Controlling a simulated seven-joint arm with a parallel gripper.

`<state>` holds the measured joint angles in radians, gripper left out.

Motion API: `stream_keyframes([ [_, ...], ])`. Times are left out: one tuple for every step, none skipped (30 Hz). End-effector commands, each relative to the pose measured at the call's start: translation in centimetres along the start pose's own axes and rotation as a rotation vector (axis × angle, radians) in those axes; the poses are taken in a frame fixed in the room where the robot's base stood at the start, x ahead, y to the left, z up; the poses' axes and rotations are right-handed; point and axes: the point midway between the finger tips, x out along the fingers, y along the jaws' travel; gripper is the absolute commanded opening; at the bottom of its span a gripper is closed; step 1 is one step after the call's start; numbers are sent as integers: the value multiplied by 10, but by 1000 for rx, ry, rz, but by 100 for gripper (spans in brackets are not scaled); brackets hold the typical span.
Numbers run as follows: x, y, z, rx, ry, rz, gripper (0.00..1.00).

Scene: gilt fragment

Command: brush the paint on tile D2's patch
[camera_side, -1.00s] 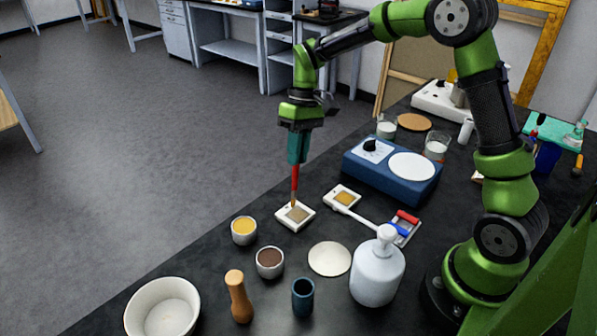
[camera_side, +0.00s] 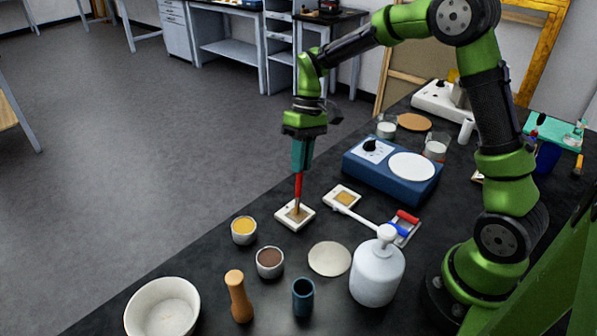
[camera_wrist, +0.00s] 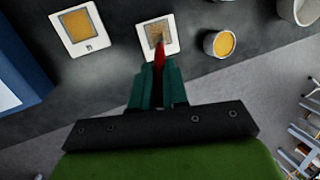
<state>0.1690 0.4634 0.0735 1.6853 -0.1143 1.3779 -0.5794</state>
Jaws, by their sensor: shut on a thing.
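My gripper (camera_side: 298,171) is shut on a brush with a red handle (camera_side: 298,186), which points down, nearly upright. The brush's tip is at the patch of a white square tile (camera_side: 306,223); I cannot tell if it touches. That patch looks greyish tan. In the wrist view the gripper (camera_wrist: 159,68) holds the red brush (camera_wrist: 159,52) over the same tile (camera_wrist: 170,46), and the bristles overlap the patch. A second white tile (camera_side: 331,194) with an ochre patch lies to the right. The tile labels are too small to read, so I cannot tell which is D2.
A cup of yellow paint (camera_side: 243,230) and a cup of brown paint (camera_side: 269,262) stand in front. A white bowl (camera_side: 136,312), wooden handle-shaped piece (camera_side: 238,297), dark cup (camera_side: 303,297), pale disc (camera_side: 330,259), white bottle (camera_side: 376,280) and blue hotplate (camera_side: 400,190) stand around.

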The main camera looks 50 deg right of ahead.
Motion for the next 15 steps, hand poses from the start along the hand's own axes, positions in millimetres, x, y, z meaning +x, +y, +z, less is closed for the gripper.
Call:
stream_keyframes([
  [0, 0, 5, 0, 1, 0, 0],
  [0, 0, 7, 0, 1, 0, 0],
  [0, 0, 10, 0, 0, -1, 0],
  [0, 0, 12, 0, 0, 0, 0],
  [1, 0, 14, 0, 1, 0, 0],
  [1, 1, 16, 0, 1, 0, 0],
  [1, 1, 16, 0, 1, 0, 0],
  [1, 1, 17, 0, 1, 0, 0],
  [1, 1, 16, -1, 1, 0, 0],
  [1, 1, 16, -1, 1, 0, 0],
  [1, 1, 14, -1, 1, 0, 0],
  [1, 0, 11, -1, 1, 0, 0],
  [1, 0, 9, -1, 1, -1, 0],
  [1, 0, 6, 0, 0, -1, 0],
  [0, 0, 2, -1, 1, 0, 0],
])
